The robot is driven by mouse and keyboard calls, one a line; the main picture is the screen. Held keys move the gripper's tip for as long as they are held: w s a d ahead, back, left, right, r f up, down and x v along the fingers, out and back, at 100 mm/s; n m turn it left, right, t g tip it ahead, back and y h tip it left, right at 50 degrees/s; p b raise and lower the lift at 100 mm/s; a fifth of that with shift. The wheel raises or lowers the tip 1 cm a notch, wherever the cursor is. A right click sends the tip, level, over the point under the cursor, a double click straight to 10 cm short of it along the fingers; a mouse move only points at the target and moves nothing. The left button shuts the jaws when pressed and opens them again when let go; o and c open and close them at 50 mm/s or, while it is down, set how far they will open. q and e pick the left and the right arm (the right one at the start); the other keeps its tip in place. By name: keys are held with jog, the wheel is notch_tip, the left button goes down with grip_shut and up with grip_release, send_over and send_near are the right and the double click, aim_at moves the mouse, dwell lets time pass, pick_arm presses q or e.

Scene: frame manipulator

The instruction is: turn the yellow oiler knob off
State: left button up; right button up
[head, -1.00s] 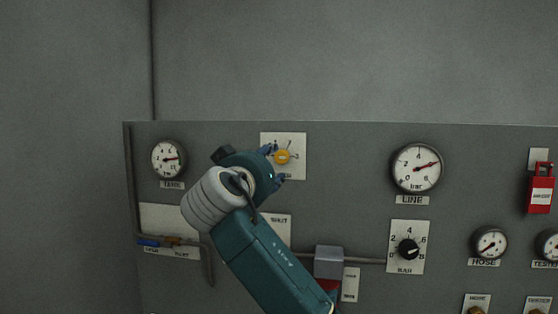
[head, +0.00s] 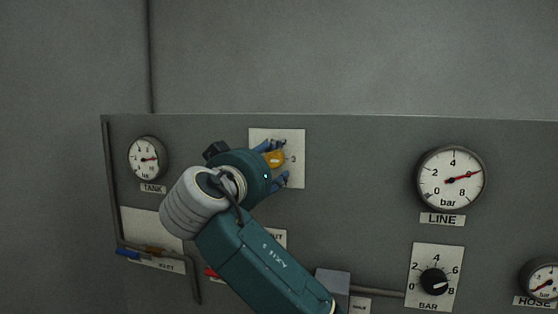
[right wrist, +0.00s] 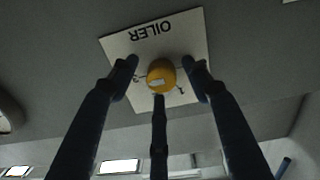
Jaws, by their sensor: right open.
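The yellow oiler knob (head: 274,159) sits on a white plate (head: 293,142) on the grey panel. The right wrist view shows the knob (right wrist: 161,75) and its plate (right wrist: 187,32), with the word OILER upside down. My right gripper (head: 279,163) is open at the plate, and its hand hides part of it. In the right wrist view its fingers (right wrist: 160,74) stand on both sides of the knob, with a third finger below it. I cannot tell whether any finger touches the knob. My left gripper is not in view.
The LINE gauge (head: 451,179) and the black BAR knob (head: 434,282) are to the right. The TANK gauge (head: 147,158) is at the left, above a blue-handled valve (head: 130,253).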

jog(key=shift+s+a+r, duration=0.2)
jog(key=shift+s+a, duration=0.05)
jog(key=shift+s, duration=0.05)
jog(key=shift+c, duration=0.5)
jog(key=shift+d, duration=0.1)
jog(key=c, duration=1)
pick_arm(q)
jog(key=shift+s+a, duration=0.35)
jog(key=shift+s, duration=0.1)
pick_arm(e)
jog(key=shift+c, duration=0.2)
